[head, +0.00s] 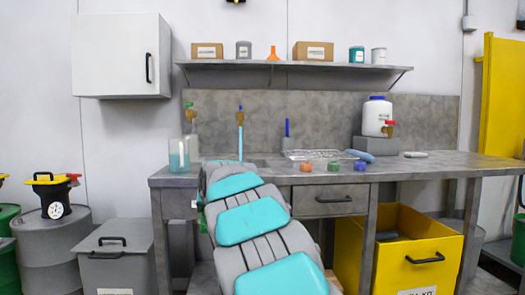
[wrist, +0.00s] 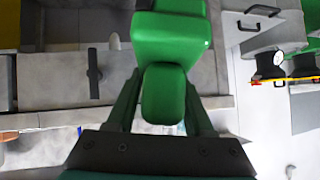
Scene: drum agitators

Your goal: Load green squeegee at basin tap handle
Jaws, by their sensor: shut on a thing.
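In the wrist view my gripper (wrist: 163,82) is shut on a green thing, which I take to be the green squeegee (wrist: 170,38). Its rounded end is between the fingers and a wider green block extends away from them. In the head view my turquoise and grey arm hides the gripper; only small green slivers (head: 203,222) show at its left edge. A tap with a blue handle (head: 240,120) stands at the back of the bench, with a light blue strip below it. The basin is mostly hidden by my arm.
The grey bench (head: 440,166) carries a glass jar (head: 179,155), a wire rack (head: 318,154), small coloured pieces and a white container (head: 377,116) with a red-handled tap. A yellow bin (head: 412,255) and a grey bin (head: 115,255) stand on the floor. A shelf (head: 290,64) hangs above.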

